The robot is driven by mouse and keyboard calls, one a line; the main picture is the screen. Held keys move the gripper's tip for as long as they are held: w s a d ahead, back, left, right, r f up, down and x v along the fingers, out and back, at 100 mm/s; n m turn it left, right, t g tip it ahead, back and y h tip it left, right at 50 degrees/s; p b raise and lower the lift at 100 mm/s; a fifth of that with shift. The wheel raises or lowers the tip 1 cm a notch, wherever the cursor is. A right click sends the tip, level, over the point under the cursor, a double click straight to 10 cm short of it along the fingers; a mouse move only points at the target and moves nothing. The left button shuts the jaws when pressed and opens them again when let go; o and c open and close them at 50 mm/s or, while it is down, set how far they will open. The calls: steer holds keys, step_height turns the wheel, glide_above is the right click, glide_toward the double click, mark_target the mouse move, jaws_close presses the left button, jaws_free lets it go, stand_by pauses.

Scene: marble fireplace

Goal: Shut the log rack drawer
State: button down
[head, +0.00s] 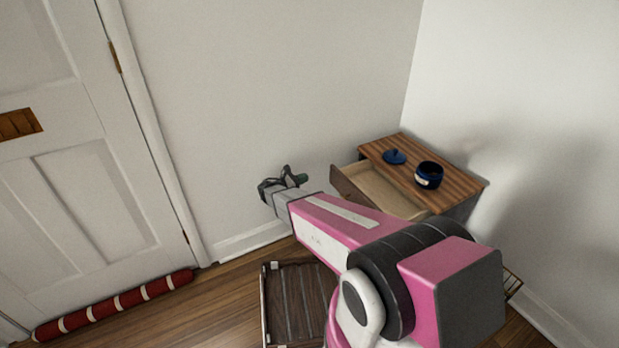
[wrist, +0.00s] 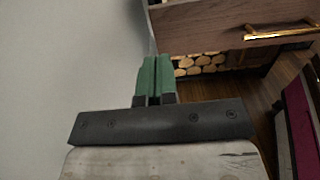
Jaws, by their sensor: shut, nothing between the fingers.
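The log rack (head: 456,176) stands in the corner with a striped wooden top. Its drawer (head: 346,189) is pulled out towards the left, and its pale inside shows empty where visible. In the wrist view the wooden drawer front (wrist: 205,28) is at the upper right, with a brass handle (wrist: 283,33). My gripper (head: 303,179) is left of the drawer front, apart from the handle. In the wrist view its green fingers (wrist: 155,62) are together with nothing between them, close to the left end of the front. My arm hides part of the drawer in the head view.
A blue lid (head: 394,157) and a dark blue pot (head: 429,175) sit on the rack top. Stacked logs (wrist: 200,66) show below the drawer. A slatted dark wooden item (head: 292,305) is on the floor. A red striped roll (head: 115,305) lies by the door (head: 85,160).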

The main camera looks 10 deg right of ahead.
mark_target(332, 168)
steer(key=x, duration=1.2)
steer(key=shift+w+d, duration=0.1)
steer(key=shift+d, duration=0.3)
steer(key=x, duration=1.6)
